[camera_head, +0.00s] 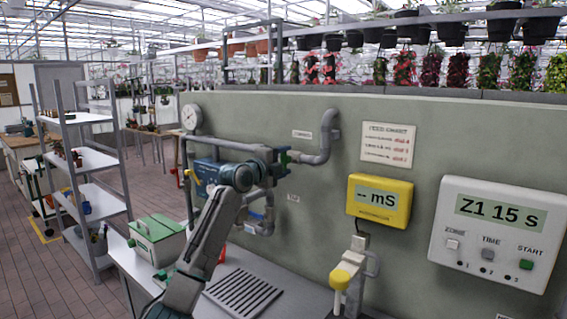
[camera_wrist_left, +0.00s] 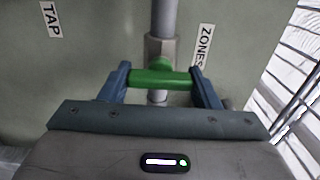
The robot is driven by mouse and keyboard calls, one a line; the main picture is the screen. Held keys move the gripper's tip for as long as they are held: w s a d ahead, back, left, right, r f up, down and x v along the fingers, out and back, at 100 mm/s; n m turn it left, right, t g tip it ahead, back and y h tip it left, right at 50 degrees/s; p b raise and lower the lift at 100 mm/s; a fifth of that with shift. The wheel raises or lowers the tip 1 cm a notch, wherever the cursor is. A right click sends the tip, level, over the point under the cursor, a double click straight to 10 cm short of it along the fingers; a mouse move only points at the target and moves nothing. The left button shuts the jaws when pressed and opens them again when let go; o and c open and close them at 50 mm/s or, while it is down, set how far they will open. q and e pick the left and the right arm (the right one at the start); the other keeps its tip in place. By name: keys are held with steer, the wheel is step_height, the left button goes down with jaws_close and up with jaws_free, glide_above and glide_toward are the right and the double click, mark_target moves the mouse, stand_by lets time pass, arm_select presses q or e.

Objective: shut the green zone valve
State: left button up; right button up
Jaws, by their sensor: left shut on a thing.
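The green zone valve handle (camera_wrist_left: 160,78) shows in the left wrist view as a bar lying crosswise to its grey pipe (camera_wrist_left: 164,18). My left gripper (camera_wrist_left: 161,86) has one blue finger at each end of the bar and is shut on it. In the head view my left gripper (camera_head: 285,157) is at the pipework on the green-grey wall, and only a little of the green handle (camera_head: 284,160) shows there. The "ZONES" label (camera_head: 302,134) is on the wall just above. My right gripper is not in view.
A yellow "-- mS" meter (camera_head: 379,201) and a white controller (camera_head: 498,232) reading "Z1 15 S" hang to the right. A yellow-capped probe (camera_head: 341,279) stands below the meter. A green-lidded box (camera_head: 156,240) sits on the bench, left of a drain grille (camera_head: 243,293).

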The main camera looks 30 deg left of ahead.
arm_select(q)
steer(key=shift+f, duration=0.1)
steer(key=o, duration=1)
steer(key=s+b, duration=0.1)
steer(key=s, duration=0.2)
steer(key=s+b, duration=0.2)
steer(key=s, duration=0.2)
steer(key=s+b, duration=0.1)
steer(key=s, duration=0.2)
steer(key=shift+s+a, duration=0.4)
